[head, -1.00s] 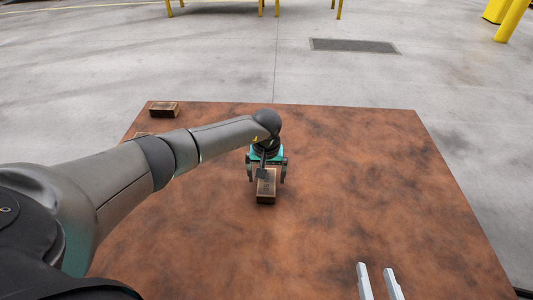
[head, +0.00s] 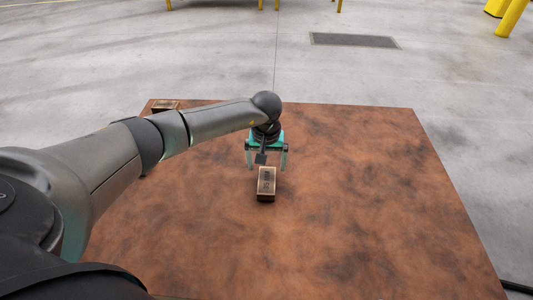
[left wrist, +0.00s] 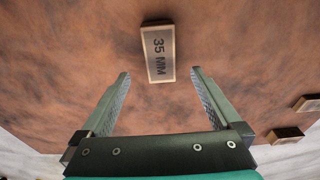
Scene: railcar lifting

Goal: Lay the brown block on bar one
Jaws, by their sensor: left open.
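A brown block (head: 266,178) sits on the brown tabletop near its middle in the head view. My left gripper (head: 267,161) is open and empty, just behind the block in the head view. In the left wrist view its two fingers stand apart, with the block beyond and between their tips. No bar marked as bar one can be made out. My right gripper is not in view.
Another brown block (head: 166,105) lies at the table's far left corner, partly behind my arm. Two blocks, (left wrist: 307,104) and (left wrist: 286,134), show at the right of the left wrist view. The right side of the tabletop (head: 390,200) is clear.

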